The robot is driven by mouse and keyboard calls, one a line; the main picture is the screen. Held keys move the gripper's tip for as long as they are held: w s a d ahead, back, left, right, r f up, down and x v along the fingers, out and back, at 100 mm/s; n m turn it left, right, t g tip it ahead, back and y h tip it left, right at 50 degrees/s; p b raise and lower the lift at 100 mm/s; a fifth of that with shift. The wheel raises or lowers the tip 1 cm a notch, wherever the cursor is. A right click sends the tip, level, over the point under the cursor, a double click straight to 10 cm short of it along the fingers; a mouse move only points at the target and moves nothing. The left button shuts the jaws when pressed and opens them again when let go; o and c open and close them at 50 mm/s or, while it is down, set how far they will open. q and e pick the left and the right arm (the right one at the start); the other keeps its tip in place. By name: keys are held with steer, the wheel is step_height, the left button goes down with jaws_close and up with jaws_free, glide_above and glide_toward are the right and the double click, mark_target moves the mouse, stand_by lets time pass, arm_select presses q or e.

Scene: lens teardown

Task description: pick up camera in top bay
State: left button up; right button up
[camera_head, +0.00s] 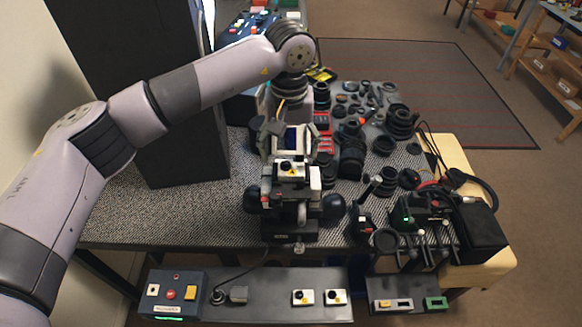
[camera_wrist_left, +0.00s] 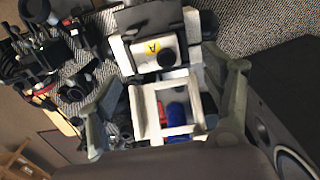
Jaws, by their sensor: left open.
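A small white camera (camera_head: 289,171) with a yellow triangle label and a dark round lens sits in the upper part of a black stand (camera_head: 290,224). It also shows in the left wrist view (camera_wrist_left: 147,48). A white square frame (camera_head: 305,146) stands just behind it, with blue and red behind its opening. My left gripper (camera_head: 290,142) is open above the stand, with its grey fingers on either side of the white frame. The left wrist view shows the fingers spread wide and the gripper (camera_wrist_left: 175,76) empty. I cannot tell whether they touch anything. My right gripper is not in view.
Many black lens parts (camera_head: 402,122) crowd the table (camera_head: 190,212) behind and to the right. A tall dark box (camera_head: 180,150) stands at the left. A control panel (camera_head: 174,294) with buttons lies along the front. The table's left front is clear.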

mark_target(291, 168)
arm_select(q)
steer(key=f+p, duration=0.1)
steer(key=f, duration=0.1)
steer(key=f+p, duration=0.1)
steer(key=shift+s+d+f, duration=0.1)
steer(key=shift+d+f, duration=0.1)
steer(key=shift+f, duration=0.8)
steer(key=shift+c, duration=0.4)
steer(key=c, duration=1.2)
